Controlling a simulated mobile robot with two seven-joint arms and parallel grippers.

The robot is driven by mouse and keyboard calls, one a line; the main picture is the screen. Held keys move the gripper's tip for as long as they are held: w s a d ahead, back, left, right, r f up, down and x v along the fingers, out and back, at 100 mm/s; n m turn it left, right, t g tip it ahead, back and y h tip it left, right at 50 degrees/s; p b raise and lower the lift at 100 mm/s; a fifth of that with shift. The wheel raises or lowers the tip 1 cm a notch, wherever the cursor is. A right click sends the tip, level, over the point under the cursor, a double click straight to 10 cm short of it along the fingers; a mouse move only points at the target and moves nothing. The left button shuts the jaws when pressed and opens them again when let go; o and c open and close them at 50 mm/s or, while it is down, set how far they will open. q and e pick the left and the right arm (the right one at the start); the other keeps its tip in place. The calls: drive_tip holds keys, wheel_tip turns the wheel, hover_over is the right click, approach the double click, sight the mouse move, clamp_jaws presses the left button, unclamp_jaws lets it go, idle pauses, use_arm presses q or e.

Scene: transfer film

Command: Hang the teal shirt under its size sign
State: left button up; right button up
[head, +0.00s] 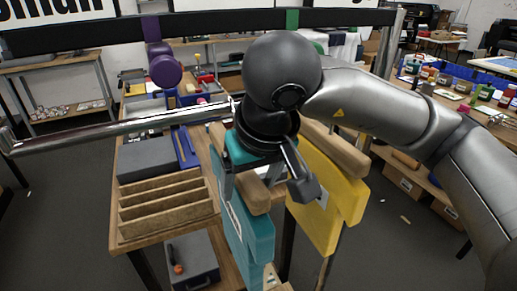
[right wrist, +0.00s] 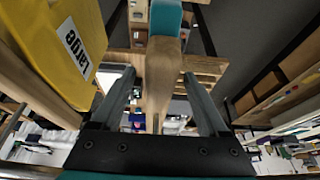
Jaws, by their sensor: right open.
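The teal shirt (head: 258,238) hangs on a wooden hanger (head: 254,196) in the head view, below my right gripper (head: 266,186). Its white label is too small to read. In the right wrist view, the fingers of my right gripper (right wrist: 158,77) are apart, with the wooden hanger (right wrist: 160,60) between them and the teal shirt (right wrist: 166,17) beyond. I cannot tell whether a finger touches it. A metal rail (head: 120,130) runs in from the left. A size sign reading "small", partly cut off (head: 60,10), is at upper left. My left gripper is not in view.
A yellow shirt (head: 318,205) hangs close on the right; its label (right wrist: 73,48) reads "Large". A wooden table (head: 210,235) with a divided tray (head: 165,207) stands below.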

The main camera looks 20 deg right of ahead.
drive_tip(key=v, duration=1.1)
drive_tip(key=shift+s+r+p, duration=0.2)
drive_tip(key=shift+r+p, duration=0.05)
drive_tip(key=shift+p, duration=0.05)
drive_tip(key=shift+a, duration=0.1)
